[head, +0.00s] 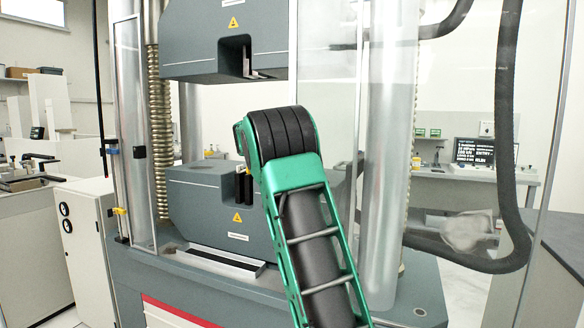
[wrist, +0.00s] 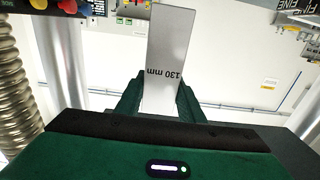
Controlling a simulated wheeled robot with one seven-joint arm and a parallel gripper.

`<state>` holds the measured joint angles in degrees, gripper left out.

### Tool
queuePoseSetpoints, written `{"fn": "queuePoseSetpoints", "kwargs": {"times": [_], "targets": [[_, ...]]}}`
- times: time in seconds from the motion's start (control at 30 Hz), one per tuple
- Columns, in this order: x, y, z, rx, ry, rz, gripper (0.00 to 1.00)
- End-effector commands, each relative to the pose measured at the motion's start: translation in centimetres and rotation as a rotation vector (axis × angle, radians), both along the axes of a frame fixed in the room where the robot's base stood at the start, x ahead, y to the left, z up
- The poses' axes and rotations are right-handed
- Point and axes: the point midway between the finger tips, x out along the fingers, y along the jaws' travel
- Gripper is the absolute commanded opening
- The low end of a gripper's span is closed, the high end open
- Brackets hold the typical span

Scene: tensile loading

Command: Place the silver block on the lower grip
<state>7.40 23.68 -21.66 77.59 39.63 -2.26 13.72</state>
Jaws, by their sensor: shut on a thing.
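The silver block (wrist: 168,50) is a flat, pale metal piece marked "130 mm", its text upside down in the wrist view. My gripper (wrist: 159,97) has green fingers on both sides of the block and is shut on it. The block sticks out well beyond the fingertips. The lower grip (head: 203,203) is a large dark grey block on the testing machine in the head view, with a dark slot at its right side. My green arm stands in front of the slot's right side. It hides my gripper and the held block in the head view.
The upper grip (head: 205,52) hangs above the lower grip, with an open gap between them. A clear column (head: 390,130) stands right of my arm. A ribbed screw cover (head: 158,130) stands at the left. A black hose (head: 507,120) loops at the right.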

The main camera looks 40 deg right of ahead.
Motion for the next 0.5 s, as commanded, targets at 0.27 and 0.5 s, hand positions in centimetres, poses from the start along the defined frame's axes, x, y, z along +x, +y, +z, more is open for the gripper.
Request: {"fn": "queuePoseSetpoints", "kwargs": {"times": [0.27,0.5], "targets": [[-0.2,-0.2,-3.4,-0.003,-0.002,-0.002,0.00],[-0.2,-0.2,-4.9,-0.003,-0.002,-0.002,0.00]]}}
